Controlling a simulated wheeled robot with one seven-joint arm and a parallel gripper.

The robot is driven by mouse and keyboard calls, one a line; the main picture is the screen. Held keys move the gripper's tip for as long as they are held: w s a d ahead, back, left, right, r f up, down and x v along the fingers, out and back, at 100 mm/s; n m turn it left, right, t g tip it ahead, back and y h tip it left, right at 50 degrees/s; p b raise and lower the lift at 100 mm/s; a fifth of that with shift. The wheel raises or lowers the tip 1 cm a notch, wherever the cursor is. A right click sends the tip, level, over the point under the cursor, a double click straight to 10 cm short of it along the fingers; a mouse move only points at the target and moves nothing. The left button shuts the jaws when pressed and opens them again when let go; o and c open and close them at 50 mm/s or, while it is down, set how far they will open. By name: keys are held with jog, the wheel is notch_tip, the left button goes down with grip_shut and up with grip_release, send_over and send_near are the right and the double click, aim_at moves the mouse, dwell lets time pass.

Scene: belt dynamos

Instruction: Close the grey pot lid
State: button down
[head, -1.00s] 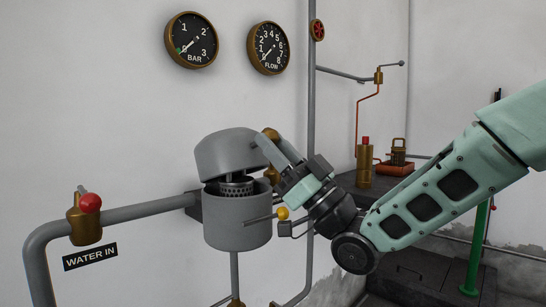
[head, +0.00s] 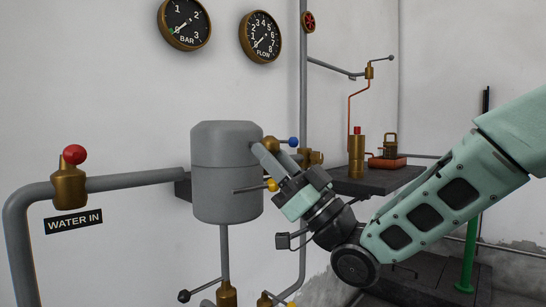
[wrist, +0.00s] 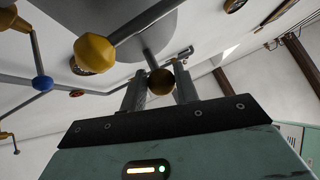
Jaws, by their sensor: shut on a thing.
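The grey pot lid (head: 222,140) sits flat on the grey pot (head: 222,196) in the head view, with only a thin seam between them. My gripper (head: 263,155) is at the lid's right side. In the head view the fingers hide this knob. The grey pot also shows at the top of the wrist view (wrist: 140,20). The inside of the pot is hidden.
A rod with a yellow ball (head: 271,185) sticks out from the pot just below my gripper. A valve with a blue ball (head: 293,142) is behind it. A red-balled valve (head: 70,180) is on the left pipe. A dark shelf (head: 365,185) stands to the right.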

jog(key=shift+w+f, duration=0.25)
jog(key=shift+f, duration=0.1)
jog(key=c, duration=1.1)
grip_release()
jog(key=shift+w, duration=0.1)
jog(key=shift+o, duration=0.2)
jog(key=shift+r, duration=0.1)
jog(key=v, duration=1.7)
jog(key=shift+s+d, duration=0.15)
jog(key=shift+s, duration=0.05)
